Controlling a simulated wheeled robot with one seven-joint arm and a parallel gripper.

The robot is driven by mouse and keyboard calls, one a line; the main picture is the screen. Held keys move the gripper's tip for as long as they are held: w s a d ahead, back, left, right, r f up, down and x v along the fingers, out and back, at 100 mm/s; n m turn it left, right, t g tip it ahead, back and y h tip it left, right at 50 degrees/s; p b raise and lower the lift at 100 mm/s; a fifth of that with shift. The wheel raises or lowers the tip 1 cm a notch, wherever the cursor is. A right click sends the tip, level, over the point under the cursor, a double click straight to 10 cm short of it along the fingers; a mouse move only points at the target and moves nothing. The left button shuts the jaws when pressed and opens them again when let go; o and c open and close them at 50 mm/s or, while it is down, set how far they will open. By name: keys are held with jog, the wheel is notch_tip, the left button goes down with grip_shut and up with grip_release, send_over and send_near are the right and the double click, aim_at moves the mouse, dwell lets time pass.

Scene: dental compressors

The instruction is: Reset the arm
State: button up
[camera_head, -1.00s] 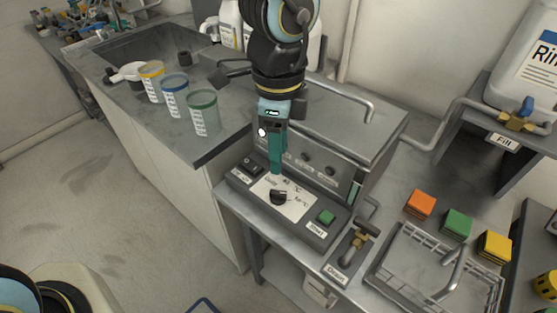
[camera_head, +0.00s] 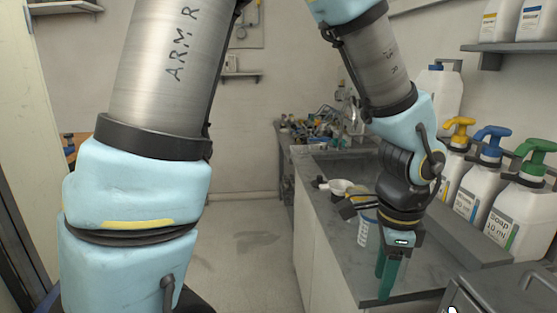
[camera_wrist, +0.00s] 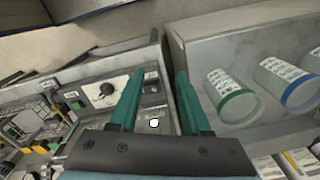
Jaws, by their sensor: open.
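My gripper (camera_head: 388,276) hangs fingers-down over the front part of the grey counter in the head view. In the wrist view my gripper (camera_wrist: 155,100) shows its two teal fingers apart with nothing between them. My arm fills much of the left and upper middle of the head view.
The grey counter (camera_head: 345,262) has a sink at its back. Cups with green (camera_wrist: 236,102) and blue (camera_wrist: 300,92) rims stand right of the fingers. Pump bottles, including a green-topped one (camera_head: 522,205), line the right wall. The floor (camera_head: 245,265) left of the counter is clear.

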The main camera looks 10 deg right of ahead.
jog(key=w+a+r+n, duration=0.1)
jog(key=w+a+n, duration=1.05)
jog(key=a, duration=0.35)
jog(key=w+a+n+t, duration=0.1)
jog(key=w+a+n, duration=0.2)
jog(key=a+n, duration=0.6)
jog(key=a+r, duration=0.1)
jog(key=a, duration=0.4)
jog(key=shift+a, duration=0.15)
